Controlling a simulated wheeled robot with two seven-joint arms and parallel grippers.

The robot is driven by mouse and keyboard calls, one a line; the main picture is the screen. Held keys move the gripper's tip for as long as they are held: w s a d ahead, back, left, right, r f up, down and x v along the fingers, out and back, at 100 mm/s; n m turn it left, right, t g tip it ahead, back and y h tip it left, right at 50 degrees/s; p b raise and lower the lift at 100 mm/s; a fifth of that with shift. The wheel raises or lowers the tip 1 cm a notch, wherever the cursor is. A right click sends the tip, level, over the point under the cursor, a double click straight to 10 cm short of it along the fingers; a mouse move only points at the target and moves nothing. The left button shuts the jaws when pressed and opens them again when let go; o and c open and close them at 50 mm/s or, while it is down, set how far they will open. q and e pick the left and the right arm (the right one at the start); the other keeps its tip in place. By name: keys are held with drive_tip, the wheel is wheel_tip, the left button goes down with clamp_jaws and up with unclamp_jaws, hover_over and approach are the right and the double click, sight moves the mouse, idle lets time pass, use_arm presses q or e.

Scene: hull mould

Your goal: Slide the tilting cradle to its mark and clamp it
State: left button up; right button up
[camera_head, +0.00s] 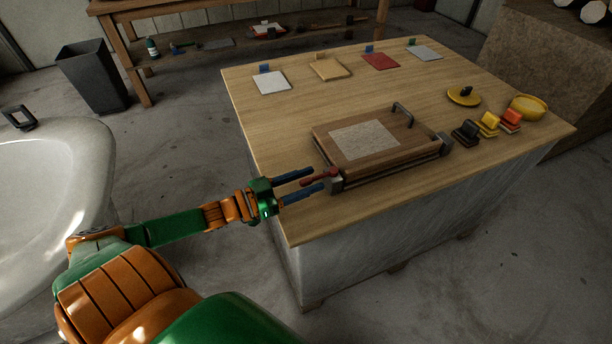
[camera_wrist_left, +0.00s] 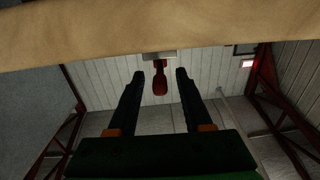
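The tilting cradle (camera_head: 399,145) is a wooden board with a pale grey rectangular patch and a dark upright handle (camera_head: 402,112) at its far edge. It lies close to flat on a base with metal rails on the wooden table. A clamp with a red lever (camera_head: 319,178) sits at its near left corner. My left gripper (camera_head: 317,180) is open, with its blue fingers either side of the lever. In the left wrist view the red lever (camera_wrist_left: 160,83) shows between the dark fingers, with gaps on both sides. I cannot make out the mark. My right gripper is out of view.
Several coloured cards, including a red one (camera_head: 381,61), line the table's far side. A yellow lid (camera_head: 463,97), a yellow bowl (camera_head: 528,107) and black, yellow and orange blocks stand at the right. The table (camera_head: 285,125) is bare left of the cradle.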

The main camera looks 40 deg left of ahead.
use_arm(q)
drive_tip(key=p+v, duration=0.1)
drive_tip(key=v, duration=0.6)
drive_tip(key=shift+s+r, duration=0.1)
drive_tip(key=shift+s, duration=0.05)
